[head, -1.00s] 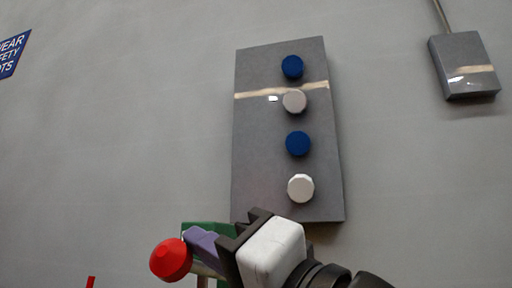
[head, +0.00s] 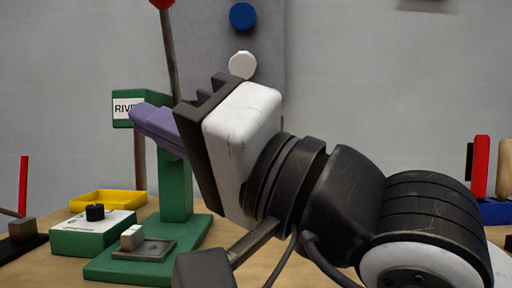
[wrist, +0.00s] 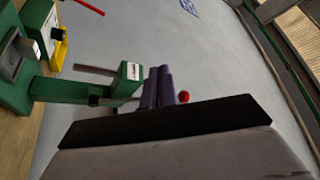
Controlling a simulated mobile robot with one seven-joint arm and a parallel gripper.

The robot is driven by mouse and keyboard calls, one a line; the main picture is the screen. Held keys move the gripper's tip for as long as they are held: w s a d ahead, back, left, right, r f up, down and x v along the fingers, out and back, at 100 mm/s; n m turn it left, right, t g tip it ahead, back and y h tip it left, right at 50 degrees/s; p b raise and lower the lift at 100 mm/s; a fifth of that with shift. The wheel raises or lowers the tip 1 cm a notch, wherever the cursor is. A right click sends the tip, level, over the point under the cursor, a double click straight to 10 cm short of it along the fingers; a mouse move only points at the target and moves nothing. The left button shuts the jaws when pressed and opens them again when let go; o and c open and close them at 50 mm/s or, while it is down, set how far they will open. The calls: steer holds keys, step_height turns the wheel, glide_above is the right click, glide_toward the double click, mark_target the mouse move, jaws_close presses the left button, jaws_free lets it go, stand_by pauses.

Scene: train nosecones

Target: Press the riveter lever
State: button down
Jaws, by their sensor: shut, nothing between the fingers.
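The riveter (head: 174,188) is a green stand with a flat base on the bench and a partly hidden "RIV" label on its head. Its lever (head: 171,55) is a thin rod rising nearly upright, topped by a red knob (head: 161,3) cut by the top edge of the head view. My gripper (head: 142,115) has purple fingers, shut and empty, pointing left in front of the riveter's head. The knob is above the fingers in that view. In the wrist view the red knob (wrist: 184,97) shows just right of the fingers (wrist: 160,72); contact with the lever cannot be told.
A green box with a black dial (head: 95,213) and a yellow tray (head: 108,199) stand left of the riveter. A blue holder (head: 494,211) with upright tools is at far right. A grey panel (head: 268,95) with round buttons hangs on the wall behind my gripper.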

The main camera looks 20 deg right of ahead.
steer(key=v, duration=0.9)
steer(key=shift+d+r, duration=0.3)
steer(key=shift+d, duration=0.05)
